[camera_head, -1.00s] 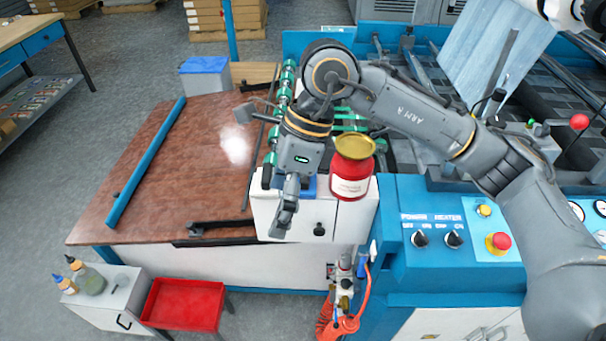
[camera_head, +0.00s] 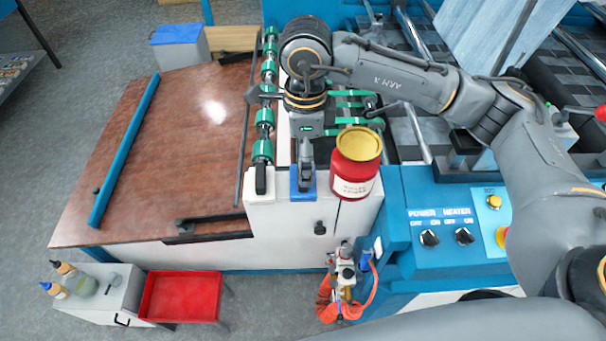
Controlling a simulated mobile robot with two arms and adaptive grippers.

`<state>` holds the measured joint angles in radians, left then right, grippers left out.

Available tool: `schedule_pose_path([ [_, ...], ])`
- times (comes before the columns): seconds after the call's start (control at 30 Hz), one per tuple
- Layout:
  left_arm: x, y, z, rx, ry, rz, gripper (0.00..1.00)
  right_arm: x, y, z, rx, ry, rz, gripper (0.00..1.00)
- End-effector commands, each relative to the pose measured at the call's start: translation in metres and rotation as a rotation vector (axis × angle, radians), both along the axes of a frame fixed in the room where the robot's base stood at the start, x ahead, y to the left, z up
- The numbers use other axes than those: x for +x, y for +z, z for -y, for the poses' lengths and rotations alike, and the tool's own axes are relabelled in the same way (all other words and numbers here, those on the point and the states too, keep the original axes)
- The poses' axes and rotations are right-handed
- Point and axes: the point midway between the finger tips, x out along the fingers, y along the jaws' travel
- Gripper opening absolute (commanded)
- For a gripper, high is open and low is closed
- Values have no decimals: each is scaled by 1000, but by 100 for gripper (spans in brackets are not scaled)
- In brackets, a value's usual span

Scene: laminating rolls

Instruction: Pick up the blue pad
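The blue pad (camera_head: 296,191) lies on top of the white cabinet near its front edge, just left of the red tin. My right gripper (camera_head: 306,186) points down right over the pad and covers part of it. Its fingers look close together and at or very near the pad. I cannot tell whether they grip it. My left gripper is not in view.
A red tin (camera_head: 355,172) with a yellow lid stands close to the right of the gripper. Green rollers (camera_head: 264,118) run behind on the left. The brown tabletop (camera_head: 185,150) is mostly clear. A control panel (camera_head: 450,215) is at right.

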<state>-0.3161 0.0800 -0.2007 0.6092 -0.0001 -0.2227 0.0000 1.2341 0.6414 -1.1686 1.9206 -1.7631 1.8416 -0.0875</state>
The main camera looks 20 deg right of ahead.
Motion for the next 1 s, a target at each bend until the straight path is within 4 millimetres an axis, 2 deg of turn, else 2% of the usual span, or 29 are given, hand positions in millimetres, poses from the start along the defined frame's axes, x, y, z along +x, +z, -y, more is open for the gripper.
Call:
schedule_pose_path([
  [0.17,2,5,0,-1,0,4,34,0,-14,0,0,1,0,100],
  [0.27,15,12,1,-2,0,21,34,0,-20,0,0,1,-3,100],
  [0.43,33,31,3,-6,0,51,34,1,-45,-2,-1,0,-5,100],
  [0.6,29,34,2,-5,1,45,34,2,-64,-2,0,1,-1,100],
  [0.83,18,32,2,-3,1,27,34,2,-66,-3,1,1,1,100],
  [0.87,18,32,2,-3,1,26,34,2,-66,-3,1,1,1,96],
  [1.0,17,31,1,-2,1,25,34,2,-66,-3,1,2,0,67],
])
